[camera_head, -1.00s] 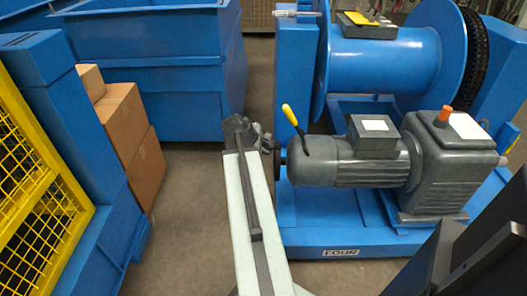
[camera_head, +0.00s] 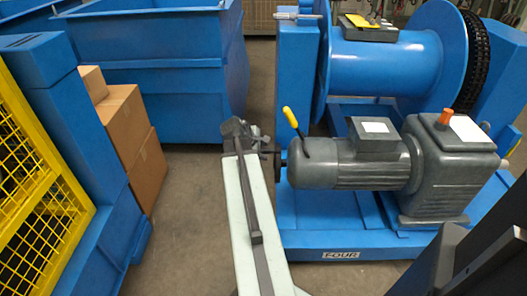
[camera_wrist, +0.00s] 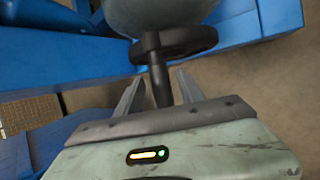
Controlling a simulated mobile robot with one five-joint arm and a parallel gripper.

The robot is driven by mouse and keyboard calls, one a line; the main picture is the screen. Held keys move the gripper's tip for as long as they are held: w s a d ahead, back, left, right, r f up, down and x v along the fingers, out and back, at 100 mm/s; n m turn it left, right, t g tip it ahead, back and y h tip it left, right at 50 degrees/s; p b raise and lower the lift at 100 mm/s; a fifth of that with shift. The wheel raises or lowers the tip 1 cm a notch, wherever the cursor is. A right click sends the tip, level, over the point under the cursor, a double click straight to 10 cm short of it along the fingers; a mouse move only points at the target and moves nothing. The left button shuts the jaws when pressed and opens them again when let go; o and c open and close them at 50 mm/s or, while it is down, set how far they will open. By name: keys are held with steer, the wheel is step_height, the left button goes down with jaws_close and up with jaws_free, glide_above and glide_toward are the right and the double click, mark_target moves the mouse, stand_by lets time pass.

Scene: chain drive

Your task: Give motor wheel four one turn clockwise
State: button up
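Motor four is a dark grey motor (camera_head: 345,175) on a blue base with a "FOUR" label (camera_head: 341,255). Its black hand wheel (camera_head: 280,165) is at the motor's left end in the head view, seen edge-on. In the wrist view the wheel (camera_wrist: 190,42) is ahead of my gripper (camera_wrist: 158,78), in front of the grey motor housing. A dark handle (camera_wrist: 158,80) sticks out from the wheel toward me, between my two fingers. The fingers are apart, with a gap on both sides of the handle. In the head view my gripper (camera_head: 264,149) is small beside the wheel.
A yellow-tipped lever (camera_head: 290,117) stands up just above the wheel. A large blue drum (camera_head: 385,65) is behind the motor. Blue bins (camera_head: 155,75), cardboard boxes (camera_head: 130,135) and a yellow mesh guard (camera_head: 35,190) stand left. Floor between boxes and motor is clear.

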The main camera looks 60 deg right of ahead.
steer(key=p+v, duration=0.6)
steer(key=v, duration=0.1)
steer(key=shift+a+r, duration=0.25)
steer(key=shift+r, duration=0.05)
